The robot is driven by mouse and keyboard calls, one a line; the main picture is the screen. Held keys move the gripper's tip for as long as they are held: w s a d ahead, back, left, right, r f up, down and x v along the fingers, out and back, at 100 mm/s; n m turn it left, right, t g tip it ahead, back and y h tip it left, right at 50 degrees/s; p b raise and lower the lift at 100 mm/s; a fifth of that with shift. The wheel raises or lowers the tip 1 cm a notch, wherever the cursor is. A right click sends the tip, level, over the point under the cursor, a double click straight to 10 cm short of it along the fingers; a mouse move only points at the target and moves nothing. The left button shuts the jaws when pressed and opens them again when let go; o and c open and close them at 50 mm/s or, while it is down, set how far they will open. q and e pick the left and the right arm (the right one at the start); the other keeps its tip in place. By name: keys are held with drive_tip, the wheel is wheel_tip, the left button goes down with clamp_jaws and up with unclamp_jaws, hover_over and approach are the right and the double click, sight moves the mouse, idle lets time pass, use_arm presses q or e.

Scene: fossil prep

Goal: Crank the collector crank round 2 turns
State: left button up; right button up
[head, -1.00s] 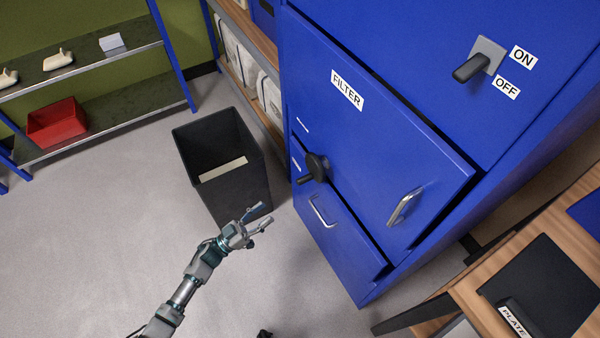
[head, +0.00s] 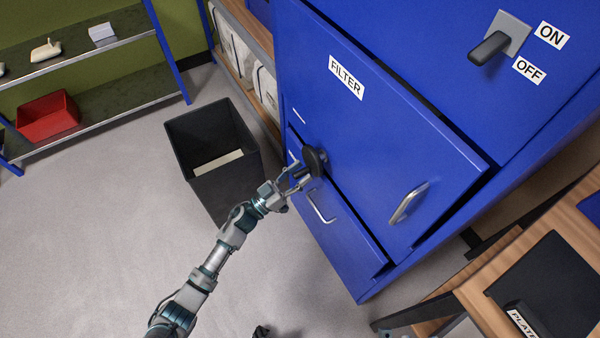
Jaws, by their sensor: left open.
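The collector crank is a black round hub (head: 315,160) with a handle, on the front of the blue collector cabinet (head: 370,130), left of the filter door's handle. My left gripper (head: 296,180) is open at the crank, its fingers by the crank's handle. The fingers partly hide the handle, and I cannot tell whether they touch it. A small dark part at the bottom edge may belong to my right arm; my right gripper cannot be made out.
The FILTER door (head: 400,150) stands slightly ajar, with a metal handle (head: 408,203). A drawer handle (head: 320,208) sits below the crank. A black bin (head: 225,185) stands close left of my left forearm. A wooden table (head: 470,290) is at lower right.

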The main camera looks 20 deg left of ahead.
use_arm(q)
drive_tip(key=shift+a, duration=0.15)
clamp_jaws()
drive_tip(key=shift+m, duration=0.5)
